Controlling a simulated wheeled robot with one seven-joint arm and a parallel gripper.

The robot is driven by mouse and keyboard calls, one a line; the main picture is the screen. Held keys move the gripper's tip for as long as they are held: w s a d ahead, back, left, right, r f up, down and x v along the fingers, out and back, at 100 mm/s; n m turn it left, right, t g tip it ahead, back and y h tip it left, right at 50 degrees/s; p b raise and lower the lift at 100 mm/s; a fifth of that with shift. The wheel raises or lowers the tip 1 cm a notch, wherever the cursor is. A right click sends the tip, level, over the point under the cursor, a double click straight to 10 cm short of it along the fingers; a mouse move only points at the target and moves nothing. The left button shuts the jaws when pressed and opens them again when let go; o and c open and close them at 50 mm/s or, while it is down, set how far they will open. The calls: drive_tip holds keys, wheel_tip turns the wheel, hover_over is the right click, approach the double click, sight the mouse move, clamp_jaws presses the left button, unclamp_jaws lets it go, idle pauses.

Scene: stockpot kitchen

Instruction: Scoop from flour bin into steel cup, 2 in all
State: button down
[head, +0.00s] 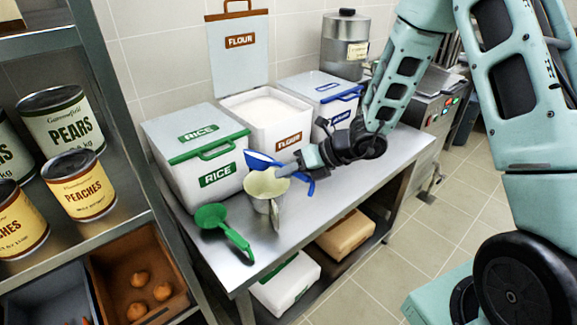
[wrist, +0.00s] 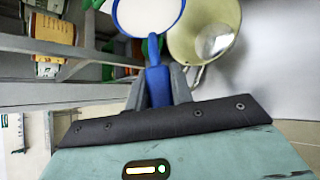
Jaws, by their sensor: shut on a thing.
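The flour bin (head: 278,130) stands open on the steel counter, its lid (head: 238,60) raised behind and white flour (head: 262,105) inside. My gripper (head: 285,170) is shut on the handle of a blue scoop (head: 258,159). In the wrist view, the blue scoop (wrist: 156,50) points away from my gripper (wrist: 158,84), and its bowl is full of white flour (wrist: 146,14). The steel cup (head: 265,186) stands near the counter's front edge. In the wrist view, the cup (wrist: 186,45) is right beside the scoop bowl, with a pale patch inside.
A green scoop (head: 212,217) lies left of the cup. A closed rice bin (head: 170,150) and a blue-lidded bin (head: 318,88) flank the flour bin. A metal canister (head: 343,48) stands behind. A shelf with cans (head: 78,185) is at left. The right counter end is clear.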

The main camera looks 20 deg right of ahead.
drive_tip(key=shift+d+r, duration=0.1)
drive_tip(key=shift+r, duration=0.1)
drive_tip(key=p, duration=0.1)
drive_tip(key=m+y+p, duration=0.1)
drive_tip(key=shift+w+d+r+y+p, duration=0.1)
drive_tip(key=shift+w+d+y+p, duration=0.1)
drive_tip(key=shift+y+p, duration=0.15)
drive_tip(key=shift+w+d+m+g+y+p, duration=0.15)
drive_tip(key=shift+d+m+y+p, duration=0.1)
drive_tip(key=shift+m+y+p, duration=0.3)
drive_tip(key=shift+w+d+m+g+y+p, duration=0.15)
drive_tip(key=shift+d+m+y+p, duration=0.15)
drive_tip(key=shift+y+p, duration=0.35)
drive_tip(key=shift+w+d+f+m+t+y+b, duration=0.25)
drive_tip(key=shift+d+m+y+b, duration=0.15)
drive_tip(key=shift+m+y, duration=0.6)
drive_tip(key=shift+w+d+f+m+t+y+b, duration=0.2)
drive_tip(key=shift+d+m+y, duration=0.3)
drive_tip(key=shift+m+y, duration=0.5)
drive_tip(key=shift+w+d+f+m+t+y+b, duration=0.2)
drive_tip(key=shift+d+m+y+b, duration=0.25)
drive_tip(key=shift+m+y, duration=0.55)
